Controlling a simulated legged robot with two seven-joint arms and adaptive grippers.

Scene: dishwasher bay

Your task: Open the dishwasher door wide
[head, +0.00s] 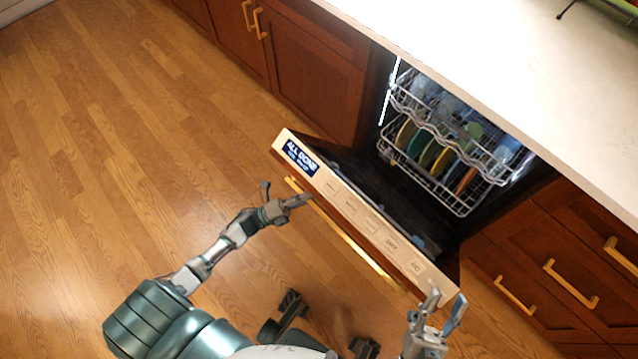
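The dishwasher door (365,217) is tilted down, partly open, with its cream control strip and a blue "ALL DONE" label facing up. A long brass handle (345,237) runs along its front face. My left gripper (286,193) is open and empty in front of the door's left half, one finger close to the handle; I cannot tell whether they touch. My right gripper (445,302) is open at the right end of the door, its fingers spread close to the strip's corner. Whether it touches the door is unclear.
Inside the dishwasher, racks (430,178) hold several coloured plates and other dishes. Wooden cabinets (310,75) stand to the left and drawers (560,270) to the right, under a pale countertop (500,70). The wood floor (130,130) at the left is clear.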

